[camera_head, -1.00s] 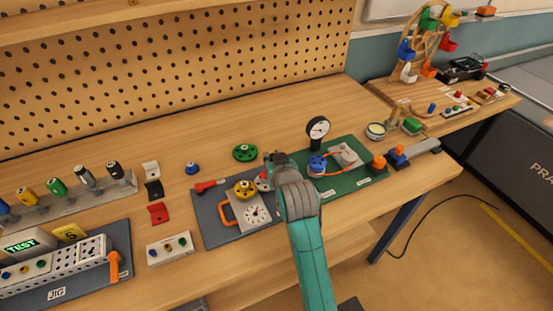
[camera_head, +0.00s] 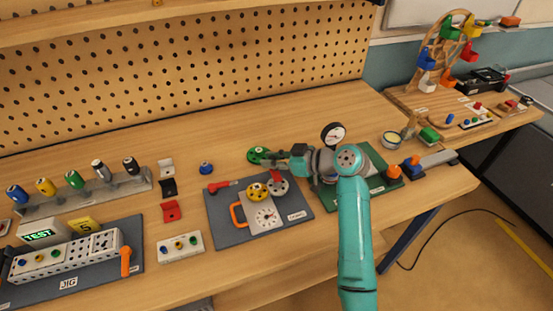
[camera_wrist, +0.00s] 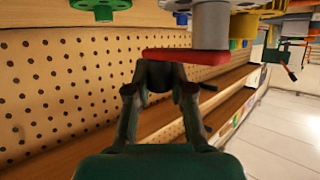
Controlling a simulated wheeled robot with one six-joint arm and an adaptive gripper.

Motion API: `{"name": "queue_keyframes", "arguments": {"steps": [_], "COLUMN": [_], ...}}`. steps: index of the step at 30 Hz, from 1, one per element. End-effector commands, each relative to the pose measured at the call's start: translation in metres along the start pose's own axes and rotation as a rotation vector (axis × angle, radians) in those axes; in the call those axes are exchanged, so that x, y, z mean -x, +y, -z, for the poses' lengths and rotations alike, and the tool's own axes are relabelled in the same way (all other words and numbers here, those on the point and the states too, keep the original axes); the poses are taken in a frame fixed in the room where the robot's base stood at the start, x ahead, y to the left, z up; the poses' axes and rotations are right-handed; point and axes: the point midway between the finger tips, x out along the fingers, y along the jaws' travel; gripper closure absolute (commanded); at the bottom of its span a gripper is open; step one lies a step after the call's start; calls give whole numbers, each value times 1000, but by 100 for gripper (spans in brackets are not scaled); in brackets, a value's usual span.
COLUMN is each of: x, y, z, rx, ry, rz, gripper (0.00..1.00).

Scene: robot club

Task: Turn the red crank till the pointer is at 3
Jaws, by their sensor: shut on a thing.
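The red crank (camera_head: 276,176) sits on a grey round hub on the dark blue board, beside a yellow knob (camera_head: 257,191). In the wrist view its red arm (camera_wrist: 185,57) runs sideways from a thick grey post (camera_wrist: 210,25). My gripper (camera_head: 272,162) reaches in from the right behind the hub.
A green wheel (camera_head: 258,155) is close behind my gripper. The green board (camera_head: 345,195) with a gauge (camera_head: 333,134) stands to the right, partly behind my arm.

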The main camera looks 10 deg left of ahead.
Motion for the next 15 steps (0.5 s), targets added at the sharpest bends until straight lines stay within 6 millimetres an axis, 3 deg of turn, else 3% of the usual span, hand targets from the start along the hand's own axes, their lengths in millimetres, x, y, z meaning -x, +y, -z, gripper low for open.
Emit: {"name": "queue_keyframes", "arguments": {"steps": [15], "x": [-8], "y": [-11], "z": [2], "rx": [111], "ry": [-3], "rz": [277], "gripper": [100]}}
